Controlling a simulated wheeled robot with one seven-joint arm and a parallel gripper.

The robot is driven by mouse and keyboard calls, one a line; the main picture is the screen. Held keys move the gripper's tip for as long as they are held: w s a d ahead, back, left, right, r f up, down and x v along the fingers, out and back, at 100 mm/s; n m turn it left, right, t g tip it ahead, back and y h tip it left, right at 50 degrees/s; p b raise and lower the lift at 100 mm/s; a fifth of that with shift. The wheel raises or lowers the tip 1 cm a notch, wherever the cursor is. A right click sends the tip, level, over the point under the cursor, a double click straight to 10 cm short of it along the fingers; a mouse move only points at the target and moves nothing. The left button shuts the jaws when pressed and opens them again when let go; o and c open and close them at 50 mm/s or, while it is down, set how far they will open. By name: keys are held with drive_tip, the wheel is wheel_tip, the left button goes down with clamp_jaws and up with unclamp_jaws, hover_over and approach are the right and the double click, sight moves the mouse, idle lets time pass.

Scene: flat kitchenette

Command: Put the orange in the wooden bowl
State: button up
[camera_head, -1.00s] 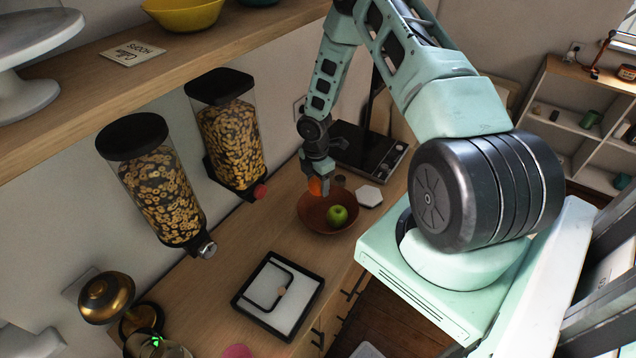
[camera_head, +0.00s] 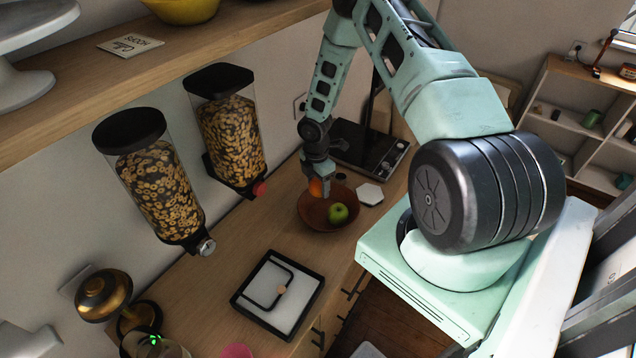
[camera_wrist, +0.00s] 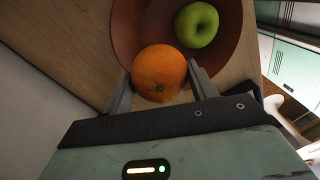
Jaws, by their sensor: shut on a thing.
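The orange (camera_wrist: 159,72) is between the two fingers of my gripper (camera_wrist: 160,92) in the wrist view, and the gripper is shut on it. In the head view the orange (camera_head: 316,187) shows small, partly hidden by my gripper (camera_head: 320,181). The wooden bowl (camera_head: 313,218) stands on the counter, with the orange at its far side, over or inside its rim; its exact height is hard to tell. The bowl also shows in the wrist view (camera_wrist: 150,30). A green apple (camera_head: 338,213) lies in the bowl, beside the orange in the wrist view (camera_wrist: 197,24).
A white hexagonal coaster (camera_head: 370,194) lies right of the bowl. A black cooktop (camera_head: 362,148) is behind it. Cereal dispensers (camera_head: 230,130) hang on the wall at left. A black-framed tray (camera_head: 279,294) lies in front, with bare counter between it and the bowl.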

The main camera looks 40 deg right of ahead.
sight(318, 190)
drive_tip(key=shift+f+b, duration=1.1)
drive_tip(key=shift+f, duration=0.5)
drive_tip(key=shift+f+b, duration=1.35)
drive_tip(key=shift+f, duration=0.4)
idle(0.3)
drive_tip(key=o, duration=1.1)
drive_tip(key=shift+r, duration=0.15)
drive_tip(key=shift+w+r, duration=0.15)
drive_tip(key=shift+r, duration=0.15)
drive_tip(key=r+b, duration=0.1)
drive_tip(key=r, duration=0.4)
drive_tip(key=r+b, duration=0.1)
drive_tip(key=r, duration=0.4)
drive_tip(key=r+b, duration=0.2)
drive_tip(key=r, duration=0.3)
drive_tip(key=shift+w+d+r, duration=0.1)
drive_tip(key=shift+w+r, duration=0.25)
drive_tip(key=shift+r, duration=0.5)
